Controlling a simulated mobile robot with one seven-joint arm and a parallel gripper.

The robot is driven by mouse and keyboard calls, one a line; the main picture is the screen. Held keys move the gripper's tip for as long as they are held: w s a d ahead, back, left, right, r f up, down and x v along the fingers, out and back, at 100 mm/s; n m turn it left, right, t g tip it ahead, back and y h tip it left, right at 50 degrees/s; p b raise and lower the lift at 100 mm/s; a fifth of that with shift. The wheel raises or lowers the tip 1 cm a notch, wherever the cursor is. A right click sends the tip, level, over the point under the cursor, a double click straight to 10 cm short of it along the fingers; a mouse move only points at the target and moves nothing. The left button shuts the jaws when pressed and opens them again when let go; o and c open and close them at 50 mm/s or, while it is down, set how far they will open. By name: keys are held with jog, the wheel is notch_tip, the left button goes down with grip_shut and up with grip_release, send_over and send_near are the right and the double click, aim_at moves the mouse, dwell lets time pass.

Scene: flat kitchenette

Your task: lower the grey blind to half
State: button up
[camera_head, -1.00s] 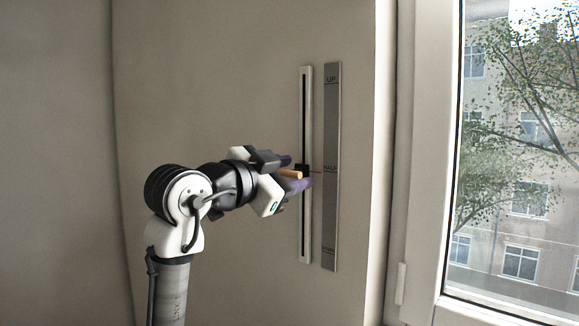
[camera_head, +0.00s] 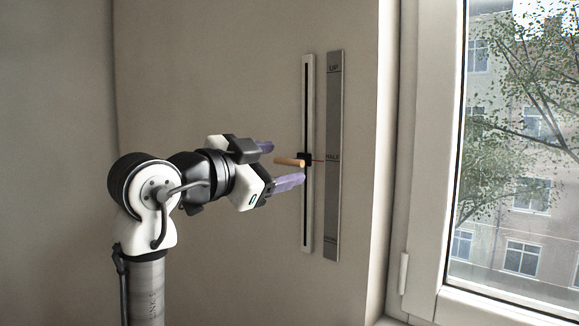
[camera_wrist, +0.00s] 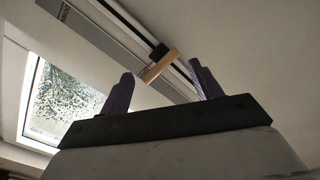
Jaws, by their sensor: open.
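A wooden handle (camera_head: 289,161) sticks out from a black slider (camera_head: 305,159) on a white vertical rail (camera_head: 308,215). The slider sits level with the HALF mark on the grey scale strip (camera_head: 333,200), with its red pointer line at that mark. My gripper (camera_head: 281,165) is open, its purple fingers apart above and below the handle and drawn back to its left, not touching it. In the wrist view the handle (camera_wrist: 160,66) lies beyond and between the open fingertips (camera_wrist: 161,72). The blind itself is not in view.
A window (camera_head: 515,150) with a white frame (camera_head: 427,160) stands at the right, showing a building and tree outside. The beige wall around the rail is bare, with free room left of it.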

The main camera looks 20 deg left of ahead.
jog(key=b+v, duration=0.1)
jog(key=v, duration=0.8)
jog(key=shift+s, duration=0.25)
jog(key=shift+a, duration=0.1)
